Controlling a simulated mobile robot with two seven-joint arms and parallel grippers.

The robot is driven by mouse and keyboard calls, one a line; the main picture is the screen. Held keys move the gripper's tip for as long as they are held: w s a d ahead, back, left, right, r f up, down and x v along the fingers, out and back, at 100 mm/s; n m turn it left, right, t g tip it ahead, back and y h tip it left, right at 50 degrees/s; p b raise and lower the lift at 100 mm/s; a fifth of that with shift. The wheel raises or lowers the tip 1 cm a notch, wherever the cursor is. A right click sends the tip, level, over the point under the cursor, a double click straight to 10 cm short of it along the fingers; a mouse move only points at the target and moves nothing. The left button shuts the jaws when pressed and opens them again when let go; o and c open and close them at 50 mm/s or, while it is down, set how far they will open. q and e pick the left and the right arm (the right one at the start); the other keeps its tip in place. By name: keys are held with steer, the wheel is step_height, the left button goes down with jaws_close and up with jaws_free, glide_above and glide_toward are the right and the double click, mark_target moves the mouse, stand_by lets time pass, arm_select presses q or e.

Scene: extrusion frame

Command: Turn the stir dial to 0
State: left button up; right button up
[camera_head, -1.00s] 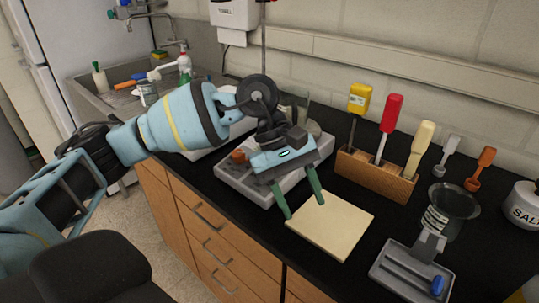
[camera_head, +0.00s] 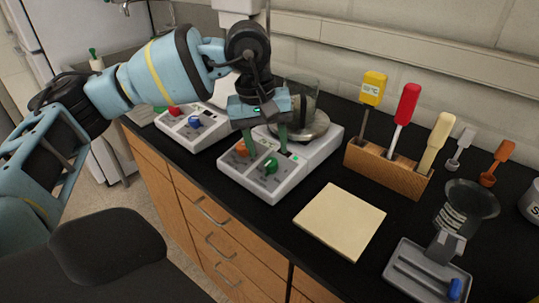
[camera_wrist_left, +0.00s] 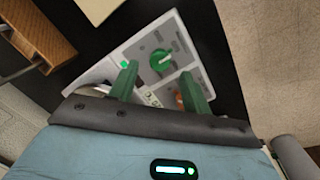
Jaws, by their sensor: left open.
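A white stirrer hotplate (camera_head: 287,190) stands on the black counter. Its sloped front carries a green dial (camera_head: 271,165) and an orange dial (camera_head: 243,147); I cannot read which is the stir dial. The green dial also shows in the left wrist view (camera_wrist_left: 161,61), with a white mark on it. My left gripper (camera_head: 267,153) is open and empty, its green fingers pointing down over the front panel. In the left wrist view its fingertips (camera_wrist_left: 159,71) lie to either side of the green dial's near edge, apart from it. The orange dial is partly hidden behind a finger there.
A second device with a red dial (camera_head: 174,112) and a blue dial (camera_head: 195,121) stands to the left. A glass beaker (camera_head: 296,97) sits on the hotplate's top.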

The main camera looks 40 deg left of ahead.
mark_target(270, 160)
arm_select(q)
steer(key=shift+w+d+f, duration=0.1)
steer(key=shift+d+f, duration=0.05)
steer(key=shift+f, duration=0.75)
steer(key=shift+w+d+f, duration=0.1)
steer(key=shift+f, duration=0.8)
steer(key=c, duration=0.8)
steer(key=shift+c, duration=0.9)
